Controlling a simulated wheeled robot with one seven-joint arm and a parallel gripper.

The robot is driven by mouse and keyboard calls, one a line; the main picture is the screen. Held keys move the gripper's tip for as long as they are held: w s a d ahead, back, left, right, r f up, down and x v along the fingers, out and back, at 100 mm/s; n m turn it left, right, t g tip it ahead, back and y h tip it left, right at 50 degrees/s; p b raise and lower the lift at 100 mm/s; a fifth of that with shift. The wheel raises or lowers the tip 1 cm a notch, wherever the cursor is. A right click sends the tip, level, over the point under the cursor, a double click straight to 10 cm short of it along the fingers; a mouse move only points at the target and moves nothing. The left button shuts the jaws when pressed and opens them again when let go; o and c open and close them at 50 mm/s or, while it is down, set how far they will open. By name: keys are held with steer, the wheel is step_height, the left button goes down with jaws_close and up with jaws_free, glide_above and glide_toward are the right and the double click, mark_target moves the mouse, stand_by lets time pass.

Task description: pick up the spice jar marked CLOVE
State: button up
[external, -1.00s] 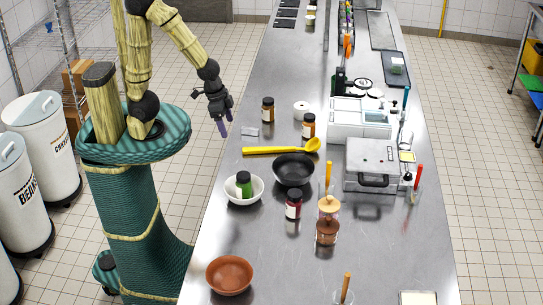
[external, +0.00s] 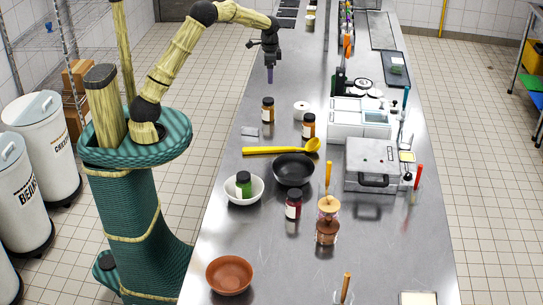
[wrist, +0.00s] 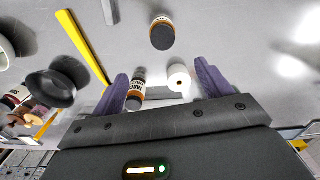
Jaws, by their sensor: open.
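Two amber jars with dark lids stand on the steel counter: one (external: 268,110) at the left, the other (external: 309,126) near a white roll. The wrist view shows the left one (wrist: 162,34) beyond my fingertips and the other (wrist: 136,92) beside my left finger. No label clearly reads CLOVE at this size. My gripper (external: 269,76) is open and empty, pointing down, above the counter and apart from the jars. It also shows in the wrist view (wrist: 161,74).
A yellow spoon (external: 275,150), black pan (external: 294,170) and white bowl (external: 232,198) lie nearer the camera. The white roll (external: 302,108) is beside the right amber jar. White appliances (external: 352,118) stand at the right. Counter left of the left amber jar is mostly clear.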

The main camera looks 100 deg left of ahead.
steer(key=shift+s+a, duration=0.35)
steer(key=shift+a, duration=0.25)
steer(key=p, duration=0.3)
glide_toward(268, 107)
steer(key=a+f, duration=0.1)
steer(key=f, duration=0.3)
steer(key=a+f, duration=0.1)
steer(key=f, duration=0.1)
steer(key=shift+w+a+f, duration=0.1)
steer(key=shift+a, duration=0.25)
steer(key=f+p, duration=0.1)
steer(key=f, duration=0.1)
steer(key=f+p, duration=0.2)
steer(key=shift+s+d+f, duration=0.2)
steer(key=shift+w+f, duration=0.1)
steer(key=shift+f, duration=0.3)
